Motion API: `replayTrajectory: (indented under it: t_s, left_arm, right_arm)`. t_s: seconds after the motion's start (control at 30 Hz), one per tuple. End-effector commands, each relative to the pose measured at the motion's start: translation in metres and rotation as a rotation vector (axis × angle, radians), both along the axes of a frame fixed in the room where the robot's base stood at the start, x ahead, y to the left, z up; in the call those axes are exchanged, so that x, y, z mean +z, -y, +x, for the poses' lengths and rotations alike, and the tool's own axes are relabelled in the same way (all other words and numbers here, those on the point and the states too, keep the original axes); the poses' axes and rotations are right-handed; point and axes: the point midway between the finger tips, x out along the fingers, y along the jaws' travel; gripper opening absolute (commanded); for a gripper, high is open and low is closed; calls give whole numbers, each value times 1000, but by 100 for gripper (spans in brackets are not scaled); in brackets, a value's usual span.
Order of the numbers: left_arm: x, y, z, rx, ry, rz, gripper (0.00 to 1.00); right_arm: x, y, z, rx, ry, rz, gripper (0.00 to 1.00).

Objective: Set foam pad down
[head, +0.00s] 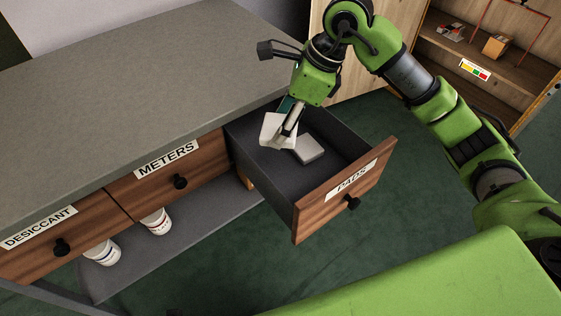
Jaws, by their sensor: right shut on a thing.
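My right gripper (287,134) comes down from above over the open drawer labelled PADS (370,168). It is shut on a pale foam pad (273,128), which is tilted and shows to the left of the fingers. A second pad, light grey (310,150), lies flat on the dark drawer floor just right of the fingertips. The gripper partly hides the held pad, and I cannot tell whether that pad touches the drawer floor. My left gripper is not in view.
The grey counter (120,85) is bare. Shut drawers labelled METERS (168,158) and DESICCANT (40,228) are beside the open one. White containers (156,222) stand on the shelf below. A wooden shelf unit (535,65) with small items is at upper right.

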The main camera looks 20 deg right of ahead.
Motion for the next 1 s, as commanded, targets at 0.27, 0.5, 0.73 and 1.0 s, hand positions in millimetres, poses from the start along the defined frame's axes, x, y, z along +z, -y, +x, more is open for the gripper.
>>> replayTrajectory:
  t_s: [0.27,0.5,0.73,1.0]
  left_arm:
    - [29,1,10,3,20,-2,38]
    - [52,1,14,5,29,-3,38]
    - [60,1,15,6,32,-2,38]
    - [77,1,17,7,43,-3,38]
  right_arm:
    - [-76,0,-3,1,-9,-1,45]
    - [-123,0,-2,2,-5,-1,45]
    - [-140,0,-2,3,-5,-1,45]
    - [-171,0,-1,3,-2,0,45]
